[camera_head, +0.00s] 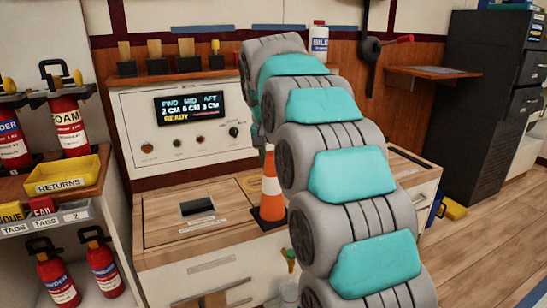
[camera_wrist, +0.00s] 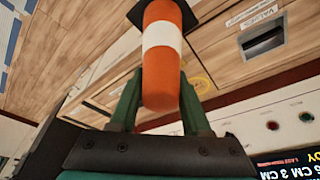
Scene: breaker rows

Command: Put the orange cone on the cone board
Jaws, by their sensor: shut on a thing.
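The orange cone (camera_head: 271,188) has a white band and a black square base. It stands about upright over the wooden counter top (camera_head: 165,215) in the head view; I cannot tell whether its base touches the wood. In the wrist view the cone (camera_wrist: 161,50) lies between the green fingers of my gripper (camera_wrist: 159,80), which is shut on it, with the base away from the palm. My grey and teal arm hides the gripper in the head view. A yellow round mark (camera_wrist: 201,85) shows on the counter beside the cone. I cannot make out which surface is the cone board.
A dark slot (camera_head: 197,206) is set in the counter left of the cone. A white panel with a display (camera_head: 192,108) stands behind. Fire extinguishers (camera_head: 68,120) and a yellow returns tray (camera_head: 62,176) are at the left. A black cabinet (camera_head: 490,100) stands at the right.

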